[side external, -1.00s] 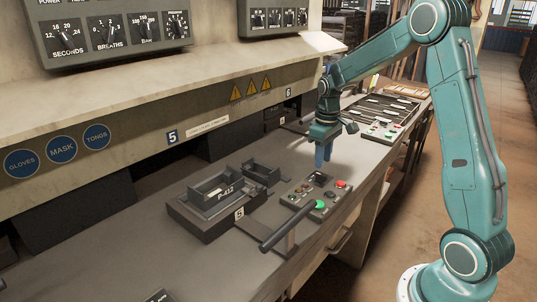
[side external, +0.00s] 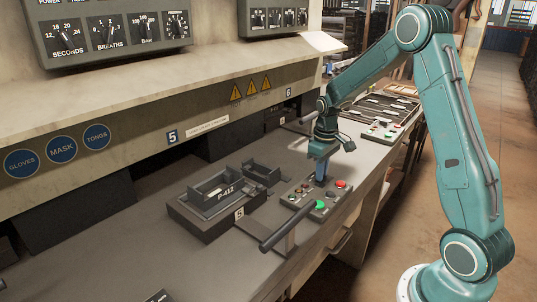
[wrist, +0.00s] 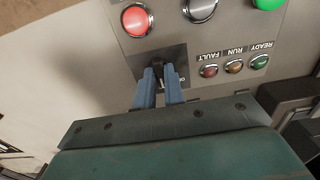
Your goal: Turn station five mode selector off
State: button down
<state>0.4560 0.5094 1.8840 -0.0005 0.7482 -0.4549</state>
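The station five control panel (side external: 308,197) is a grey box beside the fixture marked 5. Its mode selector (wrist: 168,74) is a small dark knob on a black plate in the wrist view. My gripper (wrist: 160,78) points down at the selector, its two blue fingers close together at the knob with a narrow gap between them. In the side view my gripper (side external: 321,182) is at the far part of the panel and hides the selector. I cannot tell whether the fingers press on the knob. The knob's pointing direction and most of the plate's lettering are hidden.
The P-412 fixture (side external: 205,205) and a dark lever (side external: 287,226) stand beside the panel. A shelf overhangs behind.

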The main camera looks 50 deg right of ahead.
jog(key=shift+n, duration=0.3)
jog(key=n, duration=0.3)
jog(key=shift+n, duration=2.2)
jog(key=c, duration=1.5)
grip_release()
